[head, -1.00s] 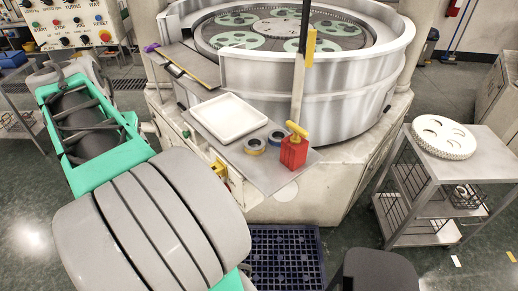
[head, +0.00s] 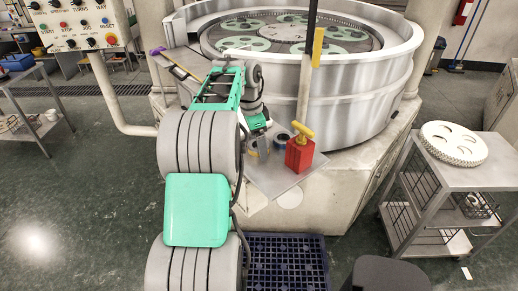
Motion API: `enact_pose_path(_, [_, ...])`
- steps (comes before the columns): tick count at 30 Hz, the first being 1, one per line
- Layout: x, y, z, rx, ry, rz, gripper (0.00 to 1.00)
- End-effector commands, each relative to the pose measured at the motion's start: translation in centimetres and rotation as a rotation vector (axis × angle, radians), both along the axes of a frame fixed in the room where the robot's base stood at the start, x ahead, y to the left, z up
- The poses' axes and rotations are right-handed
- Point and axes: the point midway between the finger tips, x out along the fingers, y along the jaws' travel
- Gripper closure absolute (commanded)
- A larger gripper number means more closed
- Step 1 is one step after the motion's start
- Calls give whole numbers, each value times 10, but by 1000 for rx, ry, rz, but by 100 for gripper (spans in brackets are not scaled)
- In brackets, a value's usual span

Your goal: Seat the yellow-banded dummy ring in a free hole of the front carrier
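My arm reaches over the shelf at the machine's front, and my gripper (head: 258,142) points down at the ring spot on it. The yellow-banded dummy ring (head: 262,151) is mostly hidden by my gripper; only a small part shows beneath it. I cannot tell whether the fingers are open or hold the ring. A blue-banded ring (head: 283,143) lies just to the right. In the round lapping machine (head: 330,85) lie several pale green carriers with holes; the front carrier (head: 246,44) is the one nearest on the left. Its holes are too small to judge.
A dark upright post with a yellow piece (head: 318,45) rises before the machine. A cart (head: 470,174) carrying a white holed disc (head: 452,144) stands at right.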

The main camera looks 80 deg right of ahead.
Motion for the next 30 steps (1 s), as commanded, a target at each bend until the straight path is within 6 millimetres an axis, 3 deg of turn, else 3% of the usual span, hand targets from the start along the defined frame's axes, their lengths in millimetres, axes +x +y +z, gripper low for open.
enact_pose_path(5, [0, 0, 1, -2, 0, 1, 12])
enact_pose_path(30, [1, 0, 1, -2, 0, 2, 81])
